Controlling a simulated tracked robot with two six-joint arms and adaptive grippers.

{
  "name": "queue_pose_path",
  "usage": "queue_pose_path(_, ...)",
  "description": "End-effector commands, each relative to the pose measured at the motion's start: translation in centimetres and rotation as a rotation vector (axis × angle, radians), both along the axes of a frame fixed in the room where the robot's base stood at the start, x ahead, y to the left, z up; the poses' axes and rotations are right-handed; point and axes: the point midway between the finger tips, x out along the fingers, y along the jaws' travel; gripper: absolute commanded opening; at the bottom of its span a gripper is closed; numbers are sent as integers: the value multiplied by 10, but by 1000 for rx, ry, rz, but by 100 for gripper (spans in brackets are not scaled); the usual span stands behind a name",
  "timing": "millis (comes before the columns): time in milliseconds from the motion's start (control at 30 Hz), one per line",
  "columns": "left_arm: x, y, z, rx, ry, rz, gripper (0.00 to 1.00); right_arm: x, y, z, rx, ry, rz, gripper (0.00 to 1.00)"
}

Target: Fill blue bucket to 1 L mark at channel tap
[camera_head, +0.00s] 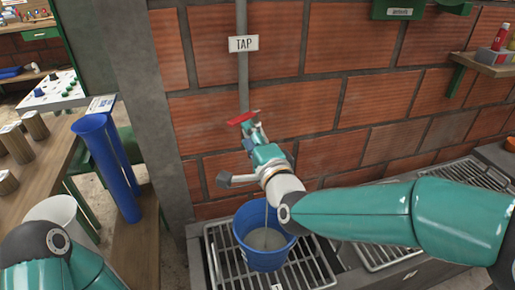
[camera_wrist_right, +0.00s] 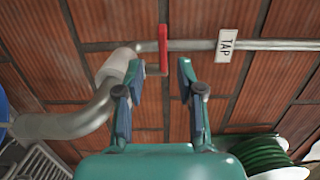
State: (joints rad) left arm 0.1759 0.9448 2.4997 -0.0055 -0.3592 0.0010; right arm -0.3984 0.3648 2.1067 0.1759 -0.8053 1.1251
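The blue bucket (camera_head: 262,256) stands upright on a metal grate below the tap, with greyish content inside. A thin line above it may be running water; I cannot tell for sure. I cannot read a 1 L mark. The tap's red handle (camera_head: 243,118) is on the pipe at the brick wall. It also shows in the wrist view (camera_wrist_right: 163,50), just beyond the fingertips. My right gripper (camera_wrist_right: 159,80) is open, its fingers apart with nothing between them. In the head view it is at the tap (camera_head: 254,134) and hides part of the spout. My left arm shows at bottom left; its gripper is out of view.
A white TAP sign (camera_head: 243,44) hangs on the vertical pipe. A wooden table (camera_head: 55,150) with wooden cylinders stands left, beside tall blue tubes (camera_head: 108,168) and a white bucket (camera_head: 62,212). More metal grating (camera_head: 385,252) lies to the right. A shelf (camera_head: 484,65) juts from the wall.

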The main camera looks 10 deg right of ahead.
Motion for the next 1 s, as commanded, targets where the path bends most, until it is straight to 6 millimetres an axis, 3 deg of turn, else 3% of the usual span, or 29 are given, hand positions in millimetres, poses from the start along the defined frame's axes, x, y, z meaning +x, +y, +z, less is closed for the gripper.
queue_pose_path(100,0,0,0,0,0,0,40,-22,-6,0,0,0,1,38)
queue_pose_path(300,0,0,0,0,0,0,40,-41,-12,-1,0,1,1,38)
queue_pose_path(833,0,0,1,0,0,0,40,-44,-14,0,-1,2,-1,38)
queue_pose_path(1000,0,0,19,0,0,0,40,-44,-14,19,0,1,-1,38)
